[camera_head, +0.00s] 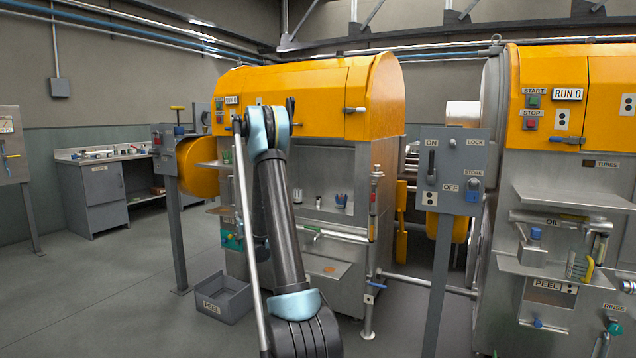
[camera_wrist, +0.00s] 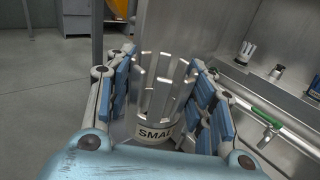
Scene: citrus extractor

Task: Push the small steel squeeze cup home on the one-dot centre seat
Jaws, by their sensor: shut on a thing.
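The cup looks roughly upright. In the head view my arm hides the gripper and the cup. The one-dot centre seat cannot be made out in either view. The yellow-hooded extractor (camera_head: 330,95) stands behind my arm with its front bay open.
A green-handled lever (camera_wrist: 266,117) lies along the bay's front edge. A grey PEEL bin (camera_head: 222,297) stands on the floor; a switch post (camera_head: 447,185) stands right of my arm.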

